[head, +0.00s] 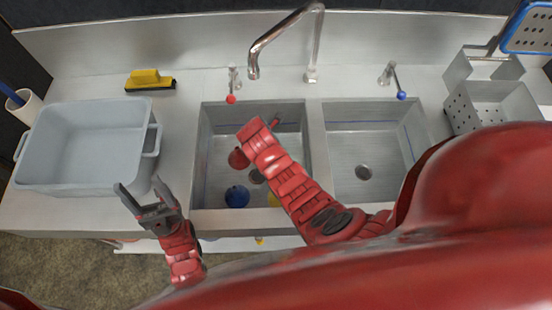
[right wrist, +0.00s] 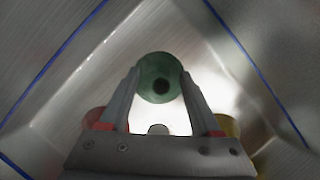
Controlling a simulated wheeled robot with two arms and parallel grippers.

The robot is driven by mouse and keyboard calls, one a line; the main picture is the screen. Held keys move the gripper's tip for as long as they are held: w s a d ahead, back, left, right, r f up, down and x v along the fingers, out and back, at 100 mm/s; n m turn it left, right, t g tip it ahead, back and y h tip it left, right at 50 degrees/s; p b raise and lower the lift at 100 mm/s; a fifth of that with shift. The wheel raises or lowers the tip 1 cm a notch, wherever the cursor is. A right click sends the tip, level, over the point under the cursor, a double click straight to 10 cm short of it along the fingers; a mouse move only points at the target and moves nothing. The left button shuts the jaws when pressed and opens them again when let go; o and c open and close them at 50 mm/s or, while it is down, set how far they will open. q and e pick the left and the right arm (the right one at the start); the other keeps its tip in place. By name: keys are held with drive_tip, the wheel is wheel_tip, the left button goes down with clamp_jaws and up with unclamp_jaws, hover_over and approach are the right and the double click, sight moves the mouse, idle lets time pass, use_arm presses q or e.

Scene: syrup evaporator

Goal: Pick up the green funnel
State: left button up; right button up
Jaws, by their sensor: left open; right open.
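The green funnel (right wrist: 159,72) shows in the right wrist view, inside the basin, with its round dark opening towards the camera. My right gripper (right wrist: 161,84) is open, with one finger on each side of the funnel in the picture; I cannot tell whether either touches it. My left gripper (head: 141,190) is open and empty at the counter's front edge, by the grey tub.
A red thing (head: 238,159), a blue thing (head: 237,196) and a partly hidden yellow thing (head: 273,200) lie in the left basin. The faucet (head: 290,32) arches behind. The grey tub (head: 84,188) stands left. The right basin (head: 365,145) looks empty.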

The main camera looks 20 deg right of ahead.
drive_tip(key=shift+c, duration=0.8)
clamp_jaws()
drive_tip(key=shift+r, duration=0.1)
